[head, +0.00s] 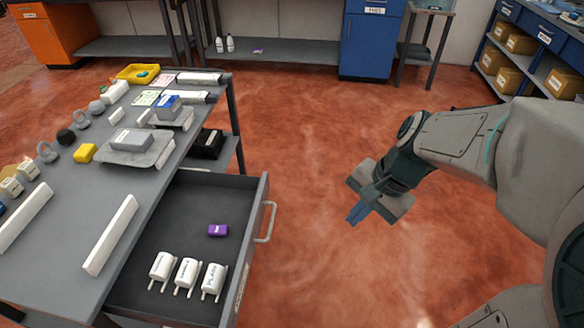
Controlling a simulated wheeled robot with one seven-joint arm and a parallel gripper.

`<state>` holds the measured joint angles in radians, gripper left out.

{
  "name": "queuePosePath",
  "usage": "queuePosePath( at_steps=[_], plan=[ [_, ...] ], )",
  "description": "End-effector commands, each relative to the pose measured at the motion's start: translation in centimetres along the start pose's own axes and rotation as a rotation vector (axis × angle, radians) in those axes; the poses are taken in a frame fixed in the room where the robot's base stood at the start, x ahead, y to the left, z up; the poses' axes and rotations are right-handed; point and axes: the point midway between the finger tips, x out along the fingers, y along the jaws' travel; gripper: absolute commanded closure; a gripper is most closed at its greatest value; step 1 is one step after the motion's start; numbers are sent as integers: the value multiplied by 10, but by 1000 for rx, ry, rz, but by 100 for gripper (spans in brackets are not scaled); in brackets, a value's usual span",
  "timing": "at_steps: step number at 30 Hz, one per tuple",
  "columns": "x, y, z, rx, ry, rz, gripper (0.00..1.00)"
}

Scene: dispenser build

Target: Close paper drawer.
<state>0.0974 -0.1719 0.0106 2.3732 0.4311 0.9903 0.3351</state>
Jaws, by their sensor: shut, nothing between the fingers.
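The paper drawer (185,215) is grey and pulled far out of the right side of the grey workbench. My gripper (357,215) is shut and empty. It is in the air over the red floor, to the right of the handle and clear of it.
The workbench top (75,215) carries several small items, a yellow tray (136,74) and long white bars (110,235). A black box (207,143) sits on its lower shelf. A blue cabinet (370,40) and shelves with cardboard boxes (565,82) stand at the back. Floor between drawer and arm is clear.

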Motion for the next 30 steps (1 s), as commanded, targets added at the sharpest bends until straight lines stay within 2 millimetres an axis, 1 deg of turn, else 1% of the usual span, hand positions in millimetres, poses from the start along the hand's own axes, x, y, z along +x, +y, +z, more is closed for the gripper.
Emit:
queuePosePath(
  at_steps=[1, 3, 6, 9, 12, 15, 17, 22, 26, 30],
  plan=[
    [24, -4, -11, 118, -61, -31, 100],
    [44, -15, -22, 284, -142, -78, 100],
    [68, -30, -40, 504, -251, -138, 100],
    [86, -42, -57, 686, -345, -184, 100],
    [99, -50, -72, 821, -415, -218, 100],
    [106, -56, -81, 905, -460, -239, 100],
    [108, -58, -84, 931, -475, -248, 100],
    [120, -64, -82, 951, -486, -251, 100],
    [141, -73, -75, 948, -487, -248, 100],
    [168, -86, -66, 946, -486, -248, 100]
  ],
)
